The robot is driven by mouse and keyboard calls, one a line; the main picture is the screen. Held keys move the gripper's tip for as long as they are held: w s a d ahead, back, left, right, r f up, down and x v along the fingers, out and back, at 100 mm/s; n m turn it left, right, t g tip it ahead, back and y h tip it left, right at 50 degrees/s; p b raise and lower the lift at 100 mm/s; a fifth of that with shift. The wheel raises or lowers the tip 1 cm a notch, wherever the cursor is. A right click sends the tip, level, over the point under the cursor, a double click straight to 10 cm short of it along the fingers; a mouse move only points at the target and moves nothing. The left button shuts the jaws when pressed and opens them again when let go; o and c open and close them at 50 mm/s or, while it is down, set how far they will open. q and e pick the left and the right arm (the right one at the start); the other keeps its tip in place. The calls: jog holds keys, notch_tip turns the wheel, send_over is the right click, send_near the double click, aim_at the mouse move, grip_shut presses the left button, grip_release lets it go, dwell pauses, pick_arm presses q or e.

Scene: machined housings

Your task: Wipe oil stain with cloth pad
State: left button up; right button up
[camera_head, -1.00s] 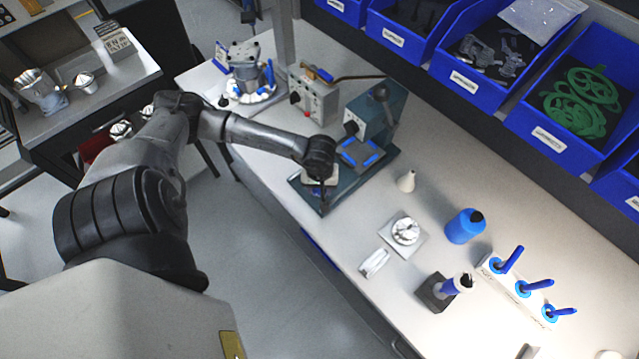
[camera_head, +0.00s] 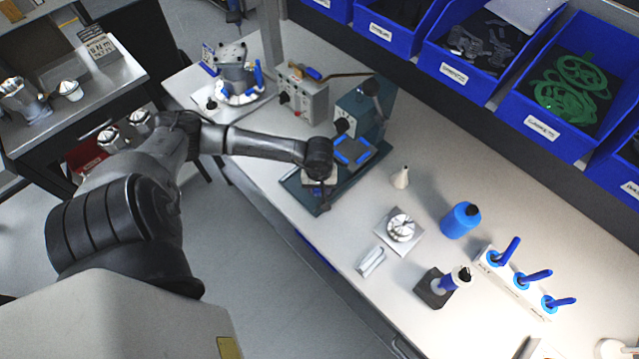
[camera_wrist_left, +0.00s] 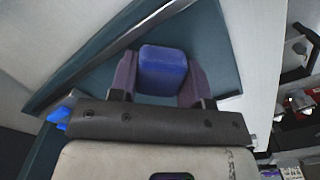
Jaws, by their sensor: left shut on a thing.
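My left gripper (camera_head: 322,188) is low over the near end of the teal base plate (camera_head: 296,188) of a bench fixture. The left wrist view shows its two purple fingers (camera_wrist_left: 162,85) shut on a blue block (camera_wrist_left: 163,68), which seems to be the grip of the cloth pad. A pale edge shows beside the gripper in the head view, but the pad's underside is hidden. I cannot tell whether it touches the plate. No oil stain can be made out; the gripper may cover it. My right gripper is not in view.
The fixture's upright (camera_head: 366,103) and a grey control box (camera_head: 303,95) stand behind the gripper. A blue bottle (camera_head: 460,221), a small white nozzle bottle (camera_head: 401,178) and a machined part on a plate (camera_head: 401,229) are to the right. Blue bins (camera_head: 462,80) line the back.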

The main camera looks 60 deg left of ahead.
pick_arm(q)
jog(key=shift+s+d, duration=0.2)
jog(key=shift+s, duration=0.45)
jog(key=shift+s+d, duration=0.15)
jog(key=shift+s, duration=0.45)
jog(key=shift+r+p, duration=0.3)
jog(key=shift+p, duration=0.15)
notch_tip(320, 180, up, 2)
jog(key=shift+s, duration=0.1)
jog(key=shift+r+p, duration=1.8)
jog(key=shift+r, duration=0.9)
